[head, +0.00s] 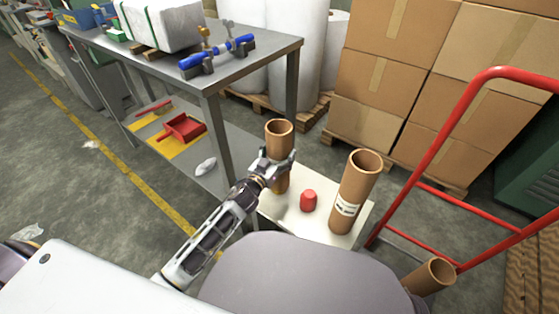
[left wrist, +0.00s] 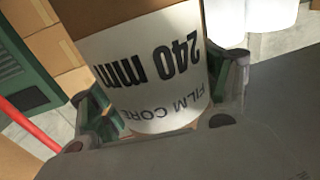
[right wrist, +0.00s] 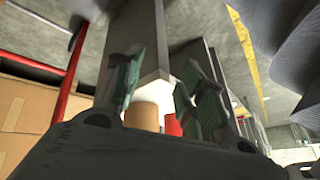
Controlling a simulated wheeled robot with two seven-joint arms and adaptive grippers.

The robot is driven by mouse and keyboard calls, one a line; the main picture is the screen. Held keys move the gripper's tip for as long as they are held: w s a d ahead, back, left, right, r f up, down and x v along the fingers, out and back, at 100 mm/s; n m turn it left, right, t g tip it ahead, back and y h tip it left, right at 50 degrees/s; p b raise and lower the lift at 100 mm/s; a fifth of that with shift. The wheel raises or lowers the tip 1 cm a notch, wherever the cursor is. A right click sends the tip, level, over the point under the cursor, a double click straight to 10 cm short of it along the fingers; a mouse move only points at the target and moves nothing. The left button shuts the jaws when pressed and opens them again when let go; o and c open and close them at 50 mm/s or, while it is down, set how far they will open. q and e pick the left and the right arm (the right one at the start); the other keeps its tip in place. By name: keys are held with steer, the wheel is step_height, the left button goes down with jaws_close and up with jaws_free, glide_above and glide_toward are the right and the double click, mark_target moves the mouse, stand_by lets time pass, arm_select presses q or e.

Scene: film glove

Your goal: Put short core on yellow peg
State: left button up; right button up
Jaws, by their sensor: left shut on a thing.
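My left gripper (head: 272,170) is shut on the short core (head: 279,138), an upright open brown cardboard tube. In the left wrist view its white label (left wrist: 150,70) reads "240 mm" and "FILM CORE". The short core is over the left end of a white board (head: 289,222); I cannot tell whether its lower end touches anything. A red peg (head: 308,201) stands bare at the board's middle. A taller labelled core (head: 357,188) stands upright at the board's right. My right gripper (right wrist: 165,82) is open and empty in the right wrist view.
A grey metal table (head: 250,62) stands close behind-left, with a red dustpan (head: 184,127) on its lower shelf. A red hand truck (head: 437,145) stands at right, near another brown tube (head: 432,276). Stacked cartons (head: 395,60) are behind.

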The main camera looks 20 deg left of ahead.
arm_select(q)
step_height(320, 180, down, 2)
steer(key=shift+f+b, duration=0.2)
steer(key=shift+b, duration=0.4)
steer(key=shift+f, duration=0.55)
arm_select(e)
steer(key=shift+t+y, duration=0.3)
steer(key=shift+t, duration=0.1)
steer(key=shift+a+f, duration=0.2)
steer(key=shift+f, duration=0.85)
steer(key=shift+a+f, duration=0.15)
steer(key=shift+f, duration=0.85)
arm_select(q)
steer(key=shift+f+b, duration=0.1)
steer(key=shift+b, duration=0.2)
steer(key=o, duration=1.1)
arm_select(e)
steer(key=shift+f, duration=0.1)
